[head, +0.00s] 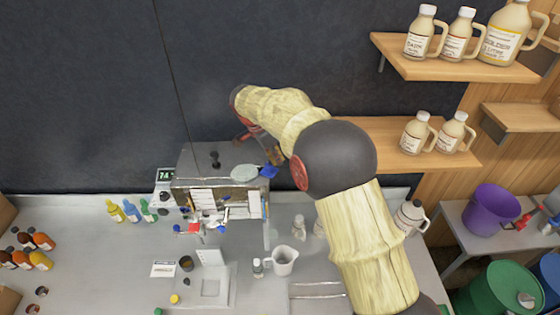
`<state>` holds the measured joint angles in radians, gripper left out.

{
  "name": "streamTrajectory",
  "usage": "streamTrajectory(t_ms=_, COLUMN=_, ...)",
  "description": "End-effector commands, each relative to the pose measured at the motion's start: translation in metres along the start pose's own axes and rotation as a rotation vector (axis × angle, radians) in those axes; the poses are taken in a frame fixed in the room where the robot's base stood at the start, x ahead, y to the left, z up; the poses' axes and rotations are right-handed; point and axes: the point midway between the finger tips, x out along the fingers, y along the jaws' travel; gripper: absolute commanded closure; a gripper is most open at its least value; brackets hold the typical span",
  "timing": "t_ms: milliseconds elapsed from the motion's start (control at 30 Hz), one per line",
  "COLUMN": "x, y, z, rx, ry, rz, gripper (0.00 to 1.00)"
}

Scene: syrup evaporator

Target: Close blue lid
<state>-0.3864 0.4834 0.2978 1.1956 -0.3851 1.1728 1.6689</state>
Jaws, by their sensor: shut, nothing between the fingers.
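A small blue piece (270,172), which looks like the blue lid, shows at the right rear edge of the grey metal evaporator (190,162). It looks tilted, but its hinge and exact angle are too small to tell. A pale round disc (245,172) lies just left of it. My gripper (273,155) is partly hidden by my own arm, just above the blue piece in the picture. It is shut and empty; whether it touches the blue piece cannot be told.
A dark knob (214,158) stands on the evaporator top. Colored bottles (132,211) stand to its left. A white jug (284,260) and a scale (210,288) are on the counter in front. Shelves with syrup jugs (418,132) are at right. The dark wall is close behind.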

Motion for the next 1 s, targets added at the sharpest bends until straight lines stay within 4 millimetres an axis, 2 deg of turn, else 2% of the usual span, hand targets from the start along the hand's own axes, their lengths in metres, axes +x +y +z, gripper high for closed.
streamTrajectory(t_ms=700, x=-0.013, y=-0.003, z=0.033, rx=0.621, ry=0.000, rz=0.229, gripper=1.00)
streamTrajectory(t_ms=1000, x=-0.017, y=-0.006, z=0.042, rx=0.627, ry=-0.001, rz=0.231, gripper=1.00)
